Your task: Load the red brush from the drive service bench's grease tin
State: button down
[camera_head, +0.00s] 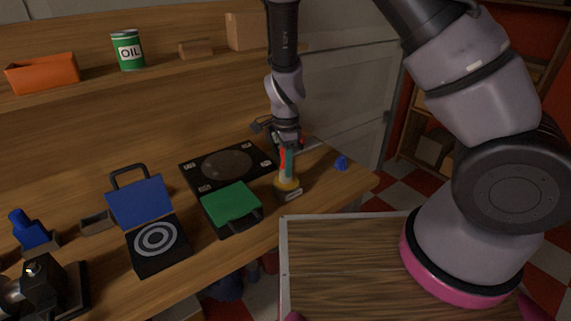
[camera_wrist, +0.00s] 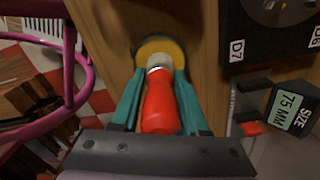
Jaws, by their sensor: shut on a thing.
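The red brush (camera_head: 286,161) (camera_wrist: 160,103) is upright in my gripper (camera_head: 287,150) (camera_wrist: 158,90), which is shut on its red handle with one teal finger on each side. A pale metal ferrule shows beyond the handle in the wrist view. The grease tin (camera_head: 289,189) (camera_wrist: 176,49), round with a yellow top, stands on the bench (camera_head: 330,187) directly below the brush. The brush's lower end overlaps the tin's opening in both views. The bristles are hidden, and I cannot tell how deep they reach.
A black plate with a round disc (camera_head: 227,166) lies behind a green case (camera_head: 230,205). An open blue-lidded case (camera_head: 140,203) stands left. A black size gauge (camera_wrist: 297,108) is close to my gripper. A small blue object (camera_head: 341,162) lies right. An oil can (camera_head: 128,50) stands on the shelf.

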jog(key=shift+f, duration=0.6)
dwell(1.4)
jog(key=shift+r, duration=0.1)
jog(key=shift+r, duration=3.45)
jog(key=shift+d, duration=0.1)
